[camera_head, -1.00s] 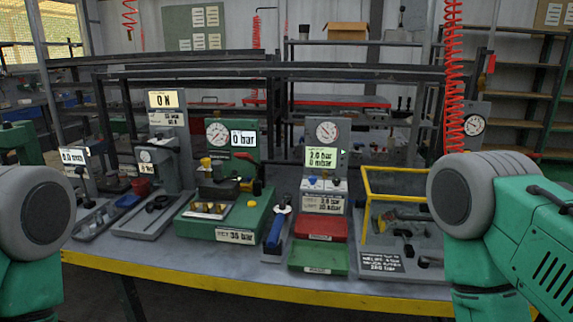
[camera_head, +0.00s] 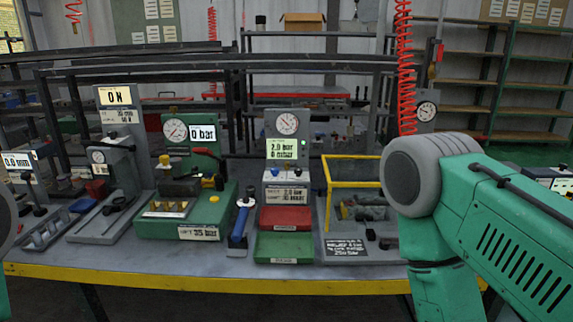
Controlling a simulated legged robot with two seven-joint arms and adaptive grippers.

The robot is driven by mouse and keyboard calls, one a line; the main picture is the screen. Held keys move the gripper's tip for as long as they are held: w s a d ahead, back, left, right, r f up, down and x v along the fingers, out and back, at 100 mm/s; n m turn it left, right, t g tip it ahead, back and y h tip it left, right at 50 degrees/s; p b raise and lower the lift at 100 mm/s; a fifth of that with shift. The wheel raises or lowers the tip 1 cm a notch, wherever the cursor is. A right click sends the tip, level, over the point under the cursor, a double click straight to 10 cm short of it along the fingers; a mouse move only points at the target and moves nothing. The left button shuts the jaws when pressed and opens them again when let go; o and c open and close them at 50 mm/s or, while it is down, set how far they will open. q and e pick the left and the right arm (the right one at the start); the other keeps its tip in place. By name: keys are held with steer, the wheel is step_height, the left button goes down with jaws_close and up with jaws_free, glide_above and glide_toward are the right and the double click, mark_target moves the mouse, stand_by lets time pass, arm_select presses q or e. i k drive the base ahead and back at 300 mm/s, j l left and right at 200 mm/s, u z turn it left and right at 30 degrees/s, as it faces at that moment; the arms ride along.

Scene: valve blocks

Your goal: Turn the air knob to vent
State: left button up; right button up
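A grey test stand with a round gauge (camera_head: 287,123) stands near the middle of the bench. Its lit display (camera_head: 282,148) reads 2.0 bar on top, with a line that looks like 0 mbar below. Small knobs (camera_head: 286,173) sit on the block under the display, above a label plate (camera_head: 287,195). They are too small to tell which is the air knob or where it points. A red tray (camera_head: 286,218) and a green tray (camera_head: 284,247) lie in front. Neither gripper is in view; my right arm shows at right, and a sliver of my left at the left edge.
A blue-handled tool (camera_head: 241,220) stands left of the trays. A green station (camera_head: 150,222) with a gauge and 0 bar display is further left. A yellow frame (camera_head: 328,200) stands right of the stand. The bench's yellow front edge (camera_head: 200,280) is clear.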

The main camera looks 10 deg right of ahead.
mark_target(298, 171)
steer(key=i, duration=0.15)
steer(key=i+l+z, duration=0.1)
steer(key=i+z, duration=0.15)
steer(key=z, duration=0.15)
steer(key=i+z, duration=0.25)
steer(key=z, duration=0.2)
